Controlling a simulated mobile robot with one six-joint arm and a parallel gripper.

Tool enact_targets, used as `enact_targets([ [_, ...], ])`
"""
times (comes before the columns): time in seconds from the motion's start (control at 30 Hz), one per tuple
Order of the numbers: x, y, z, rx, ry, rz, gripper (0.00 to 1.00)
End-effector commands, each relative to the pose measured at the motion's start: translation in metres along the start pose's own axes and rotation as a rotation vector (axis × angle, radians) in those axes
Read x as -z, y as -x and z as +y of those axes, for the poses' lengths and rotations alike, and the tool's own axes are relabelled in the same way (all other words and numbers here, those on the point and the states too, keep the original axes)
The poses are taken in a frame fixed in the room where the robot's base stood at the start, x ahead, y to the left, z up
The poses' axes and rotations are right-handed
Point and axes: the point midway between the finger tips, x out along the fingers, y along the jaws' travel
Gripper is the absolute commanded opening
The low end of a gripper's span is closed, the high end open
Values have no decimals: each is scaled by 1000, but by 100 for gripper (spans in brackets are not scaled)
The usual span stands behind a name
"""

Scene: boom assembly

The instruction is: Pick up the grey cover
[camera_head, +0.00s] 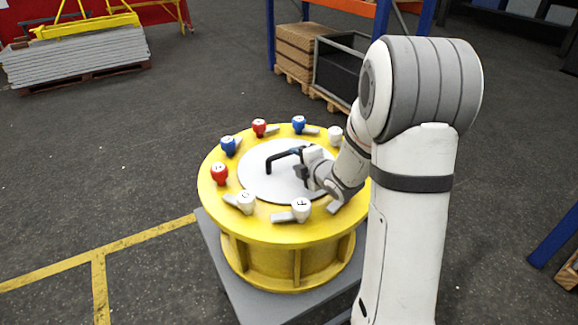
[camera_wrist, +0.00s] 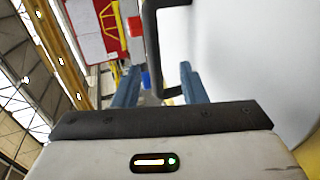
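The grey cover (camera_head: 258,184) is a flat round disc lying in the middle of the yellow drum's top. A black bar handle (camera_head: 283,155) stands up from it. My gripper (camera_head: 303,164) is at the right end of the handle, low over the cover. In the wrist view my two blue-grey fingers (camera_wrist: 159,82) are apart, and part of the black handle (camera_wrist: 150,45) shows between them. The cover fills the right side of that view as a pale surface (camera_wrist: 245,50). I cannot tell whether the fingers touch the handle.
Red, blue and white knobbed clamps ring the yellow drum (camera_head: 285,235), including a white one (camera_head: 301,208) close to my arm. The drum stands on a grey base (camera_head: 240,296). Pallets with crates (camera_head: 297,50) stand behind.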

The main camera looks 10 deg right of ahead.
Motion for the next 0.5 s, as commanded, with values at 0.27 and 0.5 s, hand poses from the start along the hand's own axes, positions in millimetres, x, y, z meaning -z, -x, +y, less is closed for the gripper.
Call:
enact_targets([
  [0.27, 0, -30, 8, 2, -2, -1, 38],
  [0.5, -1, -57, 7, 3, -4, -2, 38],
])
